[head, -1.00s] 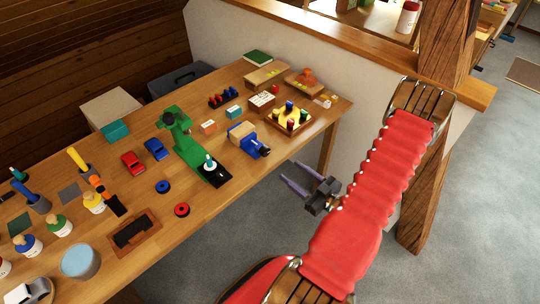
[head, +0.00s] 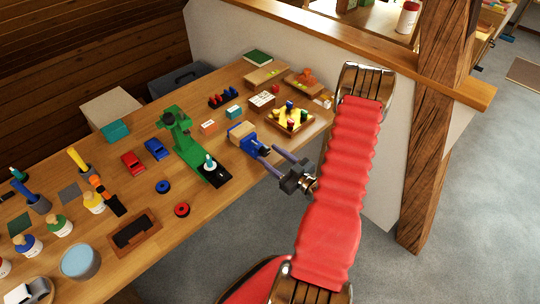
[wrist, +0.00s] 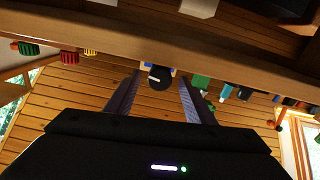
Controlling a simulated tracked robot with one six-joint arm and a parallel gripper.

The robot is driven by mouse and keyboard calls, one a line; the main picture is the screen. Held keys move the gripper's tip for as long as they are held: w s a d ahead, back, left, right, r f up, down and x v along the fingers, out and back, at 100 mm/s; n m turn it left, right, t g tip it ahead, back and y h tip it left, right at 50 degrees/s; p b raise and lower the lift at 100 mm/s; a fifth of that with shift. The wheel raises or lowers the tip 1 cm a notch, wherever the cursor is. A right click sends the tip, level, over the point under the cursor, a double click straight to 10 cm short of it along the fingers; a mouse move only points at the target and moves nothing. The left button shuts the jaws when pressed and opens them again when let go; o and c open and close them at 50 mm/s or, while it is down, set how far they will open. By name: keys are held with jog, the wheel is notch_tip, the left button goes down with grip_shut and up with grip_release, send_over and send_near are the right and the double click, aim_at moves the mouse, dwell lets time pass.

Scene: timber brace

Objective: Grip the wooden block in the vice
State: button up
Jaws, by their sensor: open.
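The wooden block (head: 239,131) is pale and sits in the blue vice (head: 254,143), near the front edge of the workbench. My gripper (head: 272,150) is open and empty. It comes in from the front right, and its fingertips are at the vice's front end, short of the block. In the wrist view the vice's round black end (wrist: 159,79) shows between the two spread fingers of my gripper (wrist: 160,84). Whether a finger touches the vice I cannot tell.
A tray with coloured pegs (head: 290,118) stands just right of the vice. A thick timber post (head: 432,130) stands right of my arm.

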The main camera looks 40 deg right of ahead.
jog(key=shift+w, duration=0.45)
jog(key=shift+c, duration=0.7)
jog(key=c, duration=0.9)
